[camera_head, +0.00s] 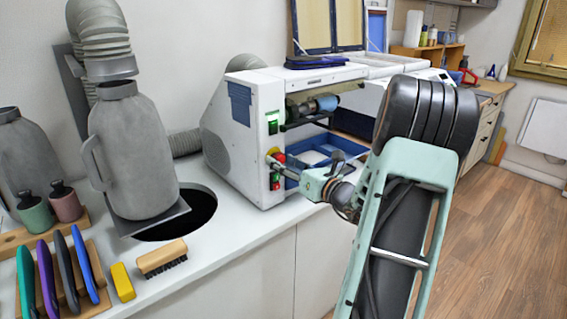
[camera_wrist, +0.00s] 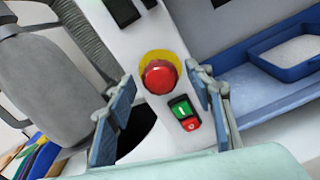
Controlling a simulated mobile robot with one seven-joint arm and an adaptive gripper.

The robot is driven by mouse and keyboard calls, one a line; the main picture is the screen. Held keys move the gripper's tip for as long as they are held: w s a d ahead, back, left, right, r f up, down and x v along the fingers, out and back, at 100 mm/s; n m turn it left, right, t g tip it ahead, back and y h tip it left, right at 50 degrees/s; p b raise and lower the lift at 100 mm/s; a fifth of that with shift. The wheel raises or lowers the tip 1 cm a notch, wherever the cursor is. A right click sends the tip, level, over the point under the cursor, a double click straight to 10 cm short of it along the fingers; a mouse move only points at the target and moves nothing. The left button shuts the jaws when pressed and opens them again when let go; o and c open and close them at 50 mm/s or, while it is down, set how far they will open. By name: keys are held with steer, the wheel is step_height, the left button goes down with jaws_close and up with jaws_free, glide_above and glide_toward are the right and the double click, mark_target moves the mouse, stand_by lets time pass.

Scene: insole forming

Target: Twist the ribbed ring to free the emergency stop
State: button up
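The emergency stop is a red button (camera_wrist: 158,77) on a round yellow base (camera_wrist: 160,58), on the white front panel of the machine (camera_head: 236,115). In the head view its yellow base (camera_head: 274,151) shows just beyond my fingertips. I cannot make out the ribs of a ring around the button. My gripper (camera_head: 284,168) faces the panel from the right. In the wrist view my gripper (camera_wrist: 160,75) is open, one blue-padded finger on each side of the button, with gaps visible and nothing held.
A green and red switch (camera_wrist: 185,113) sits just below the button, near the right finger. A blue tray (camera_head: 340,147) lies to the right of the panel. A grey jug (camera_head: 132,150) stands by a dark round hole (camera_head: 190,215) to the left. A brush (camera_head: 162,258) lies in front.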

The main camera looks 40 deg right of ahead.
steer(key=s+p, duration=0.1)
steer(key=s, duration=0.8)
steer(key=shift+d, duration=0.35)
steer(key=shift+w, duration=0.1)
stand_by(0.4)
